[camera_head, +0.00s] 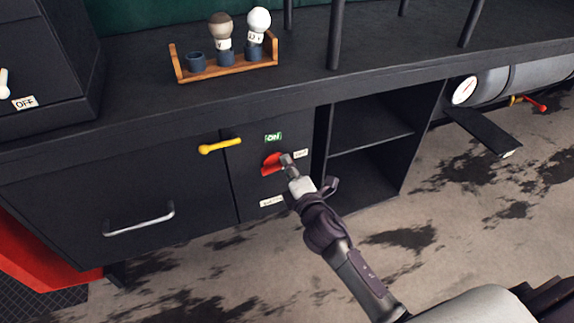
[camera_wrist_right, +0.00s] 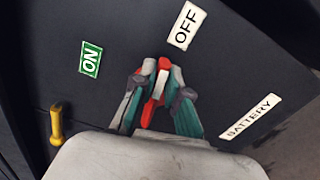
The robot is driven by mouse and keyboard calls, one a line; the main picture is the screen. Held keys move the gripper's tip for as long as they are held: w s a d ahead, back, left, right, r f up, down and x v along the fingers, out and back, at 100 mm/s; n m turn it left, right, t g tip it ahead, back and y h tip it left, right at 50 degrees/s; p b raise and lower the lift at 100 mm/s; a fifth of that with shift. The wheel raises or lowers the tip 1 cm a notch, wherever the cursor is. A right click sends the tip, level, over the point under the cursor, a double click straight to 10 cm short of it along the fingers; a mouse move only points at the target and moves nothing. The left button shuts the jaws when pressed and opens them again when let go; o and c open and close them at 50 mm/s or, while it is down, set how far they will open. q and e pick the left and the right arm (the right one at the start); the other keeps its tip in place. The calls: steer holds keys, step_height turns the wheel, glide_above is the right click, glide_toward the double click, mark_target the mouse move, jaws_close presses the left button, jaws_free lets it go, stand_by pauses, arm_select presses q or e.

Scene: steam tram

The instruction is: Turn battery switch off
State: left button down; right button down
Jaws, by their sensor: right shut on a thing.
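The red battery switch (camera_head: 270,165) is on the front of the dark cabinet, among a green ON label (camera_head: 273,137), a white OFF label (camera_head: 301,153) and a BATTERY label (camera_head: 271,201). My right gripper (camera_head: 287,162) is at the switch, partly covering it. In the right wrist view the gripper (camera_wrist_right: 155,74) is shut on the red switch handle (camera_wrist_right: 150,108). There the ON label (camera_wrist_right: 90,59) is to the left of the fingers, the OFF label (camera_wrist_right: 187,25) above them, and the BATTERY label (camera_wrist_right: 250,117) to the right. The handle's exact angle is hard to tell. My left gripper is not in view.
A yellow handle (camera_head: 220,146) sticks out left of the switch, above a drawer with a metal pull (camera_head: 139,219). Open shelves (camera_head: 369,128) are to the right. A wooden rack (camera_head: 223,66) with bulbs stands on the top. The stained floor in front is clear.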

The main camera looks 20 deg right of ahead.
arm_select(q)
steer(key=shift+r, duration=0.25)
arm_select(e)
steer(key=shift+f+m, duration=0.2)
steer(key=shift+m, duration=0.6)
steer(key=c, duration=1.2)
jaws_free()
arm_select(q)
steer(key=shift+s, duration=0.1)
arm_select(e)
steer(key=s, duration=1.2)
steer(key=shift+d, duration=0.25)
